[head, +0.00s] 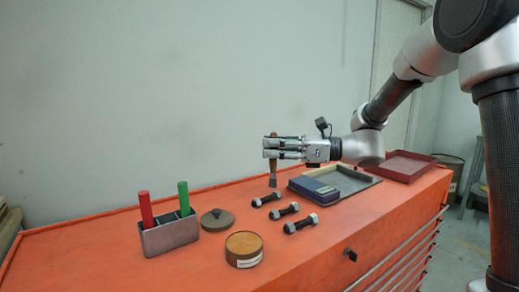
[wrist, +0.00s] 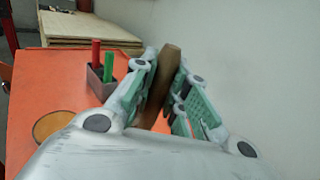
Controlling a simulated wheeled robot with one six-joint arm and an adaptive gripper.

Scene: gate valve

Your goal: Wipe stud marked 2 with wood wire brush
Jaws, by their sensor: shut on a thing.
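My gripper (head: 270,148) is shut on the brown wood wire brush (head: 273,180). The brush hangs upright below the fingers, just above or at the orange bench top, beyond the studs; contact cannot be told. In the wrist view the brown handle (wrist: 162,85) stands between the two finger pads. Three dark studs with grey nuts lie in a slanting row: the far stud (head: 266,199), the middle stud (head: 284,211) and the near stud (head: 301,224). Their number marks are too small to read. The brush is nearest the far stud.
A grey holder (head: 170,236) with red and green sticks stands at left. A dark lid (head: 217,219) and round tin (head: 244,250) lie left of the studs. A grey tray (head: 357,181) with a blue box (head: 312,189) and a red tray (head: 405,166) stand at right.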

